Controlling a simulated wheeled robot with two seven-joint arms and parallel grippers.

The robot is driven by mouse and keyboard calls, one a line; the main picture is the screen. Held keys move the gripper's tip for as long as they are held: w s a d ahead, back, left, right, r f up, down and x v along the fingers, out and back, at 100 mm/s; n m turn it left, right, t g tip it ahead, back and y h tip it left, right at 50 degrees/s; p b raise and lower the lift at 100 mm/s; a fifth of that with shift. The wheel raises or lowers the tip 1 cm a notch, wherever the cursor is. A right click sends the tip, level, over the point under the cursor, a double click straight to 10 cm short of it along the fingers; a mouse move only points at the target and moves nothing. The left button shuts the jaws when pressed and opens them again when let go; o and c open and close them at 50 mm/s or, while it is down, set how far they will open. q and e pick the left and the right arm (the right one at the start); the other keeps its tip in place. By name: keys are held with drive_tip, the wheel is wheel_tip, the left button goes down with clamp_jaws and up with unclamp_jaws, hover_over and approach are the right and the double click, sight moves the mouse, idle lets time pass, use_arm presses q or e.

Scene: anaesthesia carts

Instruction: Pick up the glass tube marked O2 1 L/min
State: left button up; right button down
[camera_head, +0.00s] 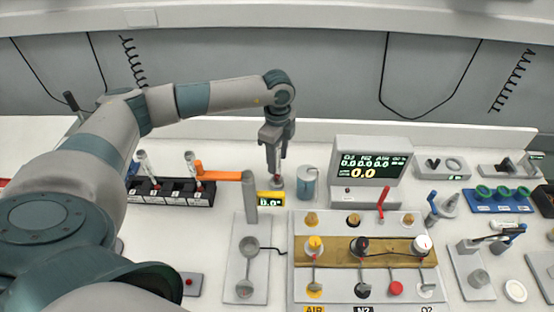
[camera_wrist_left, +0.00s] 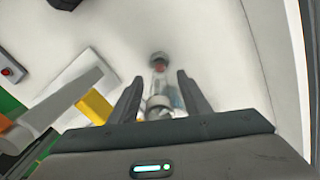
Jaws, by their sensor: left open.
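My left gripper (camera_head: 275,170) points down at the back of the white worktop. In the left wrist view its two fingers (camera_wrist_left: 160,79) are apart. A clear glass tube (camera_wrist_left: 161,85) with grey ends and a red part inside stands between them. I cannot tell whether either finger touches it. In the head view the fingers hide most of this tube; its grey base (camera_head: 276,183) shows below them. I cannot read any O2 1 L/min marking on it. Two other tubes (camera_head: 190,160) stand upright in a black labelled rack (camera_head: 172,199) to the left. My right gripper is out of view.
A grey-blue cylinder (camera_head: 307,184) stands close right of the gripper. A small yellow-framed display (camera_head: 270,199) and a post with an orange arm (camera_head: 220,175) are in front and left. A monitor (camera_head: 368,163) and a valve panel (camera_head: 300,250) lie to the right and front.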

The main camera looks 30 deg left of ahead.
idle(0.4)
use_arm(q)
clamp_jaws()
drive_tip(key=shift+r+b, duration=0.45)
drive_tip(key=shift+r, duration=0.1)
wheel_tip(320, 180, up, 8)
drive_tip(key=b, duration=0.3)
drive_tip(key=shift+w+f, duration=0.1)
drive_tip(key=shift+f, duration=0.15)
drive_tip(key=shift+r, duration=0.7)
